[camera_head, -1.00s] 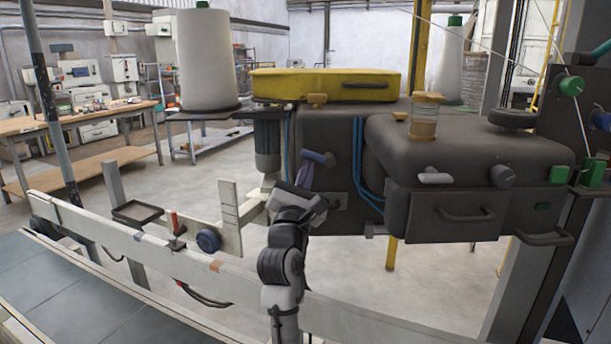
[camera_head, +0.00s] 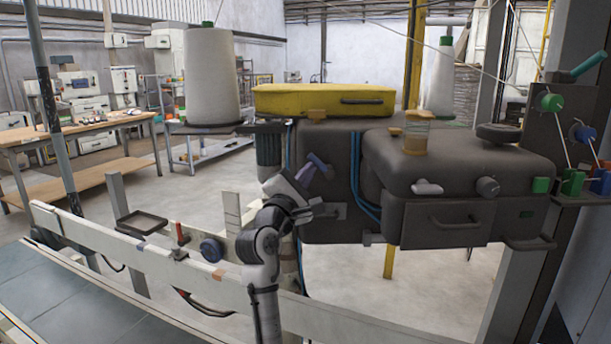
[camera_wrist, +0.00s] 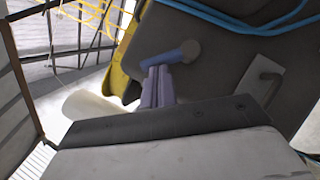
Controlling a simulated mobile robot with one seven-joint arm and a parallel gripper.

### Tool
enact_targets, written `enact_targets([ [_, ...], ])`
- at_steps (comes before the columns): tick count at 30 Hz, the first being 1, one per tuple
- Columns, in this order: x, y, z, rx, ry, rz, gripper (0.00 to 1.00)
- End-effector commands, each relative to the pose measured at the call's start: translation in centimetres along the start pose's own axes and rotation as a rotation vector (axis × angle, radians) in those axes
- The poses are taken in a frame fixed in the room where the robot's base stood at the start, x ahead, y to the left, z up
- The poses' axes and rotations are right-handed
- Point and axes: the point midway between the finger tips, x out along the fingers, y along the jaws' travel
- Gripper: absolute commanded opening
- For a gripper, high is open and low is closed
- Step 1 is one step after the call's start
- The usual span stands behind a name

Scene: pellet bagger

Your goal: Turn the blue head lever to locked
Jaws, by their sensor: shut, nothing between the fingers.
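The blue head lever (camera_head: 321,166) sits on the dark machine head. In the head view it slants from upper left down to its pivot at lower right. In the wrist view the lever (camera_wrist: 168,57) runs from its round pivot down to the left. My gripper (camera_head: 307,168) is shut and empty, with its purple fingers pressed together. The fingertips (camera_wrist: 153,70) are at the lever's free end and appear to touch it from below in the wrist view. The exact contact is hard to see. No lock marking is readable.
The dark machine head (camera_head: 335,215) fills the space behind my gripper, with blue hoses (camera_head: 356,180) right of the lever. A yellow cover (camera_head: 325,100) lies above. A pale rail (camera_head: 130,245) crosses in front, below my gripper.

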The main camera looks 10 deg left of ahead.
Motion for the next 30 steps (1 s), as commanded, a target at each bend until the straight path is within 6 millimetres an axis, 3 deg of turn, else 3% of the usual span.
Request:
enact_targets([
  [6,0.8,1.1,1.1,0.17,0.001,-0.116,0.0],
  [21,1.8,1.4,2.5,0.5,0.002,-0.337,0.0],
  [30,2.1,1.3,2.9,0.503,0.003,-0.338,0.0],
])
